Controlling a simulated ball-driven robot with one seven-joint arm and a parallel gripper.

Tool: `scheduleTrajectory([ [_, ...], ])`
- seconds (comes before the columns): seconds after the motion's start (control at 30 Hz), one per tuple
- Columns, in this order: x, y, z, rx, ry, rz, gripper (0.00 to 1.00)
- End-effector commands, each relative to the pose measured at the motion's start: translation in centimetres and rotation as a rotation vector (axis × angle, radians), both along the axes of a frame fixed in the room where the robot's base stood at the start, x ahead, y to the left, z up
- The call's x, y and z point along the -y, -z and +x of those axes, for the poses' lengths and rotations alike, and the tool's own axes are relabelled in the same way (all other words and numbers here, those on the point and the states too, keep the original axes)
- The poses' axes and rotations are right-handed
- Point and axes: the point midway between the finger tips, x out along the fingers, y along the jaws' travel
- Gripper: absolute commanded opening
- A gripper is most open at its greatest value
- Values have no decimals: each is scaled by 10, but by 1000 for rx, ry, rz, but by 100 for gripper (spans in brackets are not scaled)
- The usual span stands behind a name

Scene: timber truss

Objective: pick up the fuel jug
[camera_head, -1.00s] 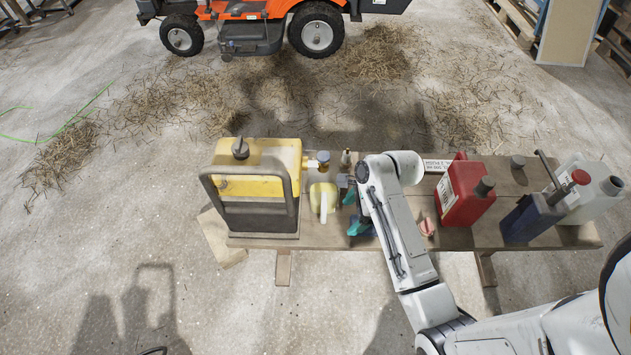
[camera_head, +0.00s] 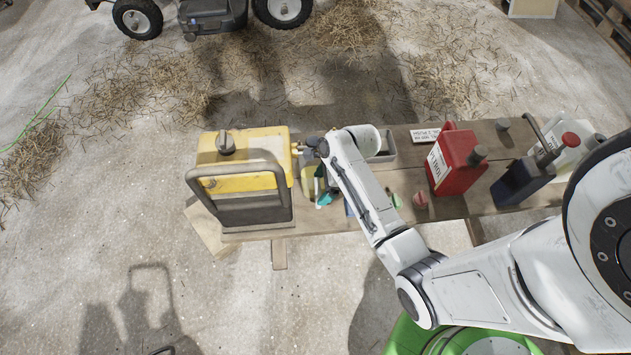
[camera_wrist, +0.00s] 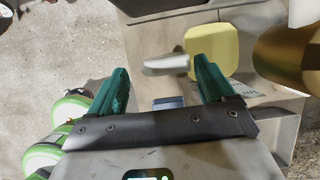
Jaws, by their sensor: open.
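A small yellow jug (camera_head: 307,183) stands on the wooden bench, just right of the large yellow-and-black unit, partly hidden by my gripper. In the wrist view the yellow jug (camera_wrist: 213,48) is beyond the right finger, and a pale handle-like part shows between the fingers. My gripper (camera_wrist: 161,66) is open with teal fingers and nothing clearly held. In the head view my gripper (camera_head: 324,186) is right beside the small yellow jug; contact cannot be told. A red jug (camera_head: 455,165) with a white label stands further right. No readable label tells which is the fuel jug.
The yellow-and-black unit (camera_head: 242,158) crowds the bench's left end. A dark blue can (camera_head: 518,183) and a whitish jug (camera_head: 568,152) stand at the right end. A small blue item (camera_wrist: 168,103) lies below the fingers. A brass-coloured cylinder (camera_wrist: 290,58) is at right.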

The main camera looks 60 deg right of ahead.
Motion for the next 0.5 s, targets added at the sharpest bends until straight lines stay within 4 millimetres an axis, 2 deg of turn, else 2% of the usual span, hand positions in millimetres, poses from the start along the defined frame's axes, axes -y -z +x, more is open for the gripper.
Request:
scheduleTrajectory([
  [0.23, -3, 32, 11, -3, 0, 2, 82],
  [0.5, -5, 40, 14, -1, 1, 0, 82],
])
